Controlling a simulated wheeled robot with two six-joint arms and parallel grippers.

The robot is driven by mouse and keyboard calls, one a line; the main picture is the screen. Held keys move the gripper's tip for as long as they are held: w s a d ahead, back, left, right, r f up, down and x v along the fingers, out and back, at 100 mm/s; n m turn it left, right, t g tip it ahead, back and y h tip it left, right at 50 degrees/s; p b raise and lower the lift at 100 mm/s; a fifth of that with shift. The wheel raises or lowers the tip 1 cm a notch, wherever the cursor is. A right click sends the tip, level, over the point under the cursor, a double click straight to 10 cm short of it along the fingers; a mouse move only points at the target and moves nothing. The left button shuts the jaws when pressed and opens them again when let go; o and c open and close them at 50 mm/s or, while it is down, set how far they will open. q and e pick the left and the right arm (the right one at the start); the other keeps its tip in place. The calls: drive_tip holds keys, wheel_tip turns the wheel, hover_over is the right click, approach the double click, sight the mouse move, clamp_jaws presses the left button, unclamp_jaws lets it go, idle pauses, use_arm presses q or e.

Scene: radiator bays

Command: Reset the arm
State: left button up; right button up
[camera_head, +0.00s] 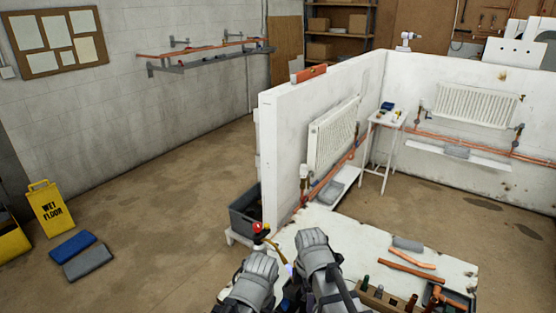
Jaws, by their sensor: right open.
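My two grey arms come up at the bottom middle, folded close to my body. My right gripper (343,288) is a dark shape low in the picture, partly hidden by its own arm. It is open, and I see nothing held in it. It is beside the near edge of the white worktable (370,236). My left arm is folded to its left, and I cannot make out its gripper.
Copper pipes (411,270), a grey cloth (407,244) and a wooden box with bottles (380,295) are close on the right. A white partition (281,150) bears a radiator (334,133).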

use_arm(q)
wheel_tip(320, 180, down, 7)
drive_tip(key=b, duration=0.6)
use_arm(e)
drive_tip(key=s+a+f+m+h, duration=0.1)
drive_tip(key=s+f+m, duration=0.5)
drive_tip(key=m, duration=1)
drive_tip(key=shift+s+a+f, duration=0.3)
drive_tip(key=shift+s+a, duration=0.3)
drive_tip(key=shift+s, duration=0.6)
use_arm(q)
drive_tip(key=shift+r, duration=0.1)
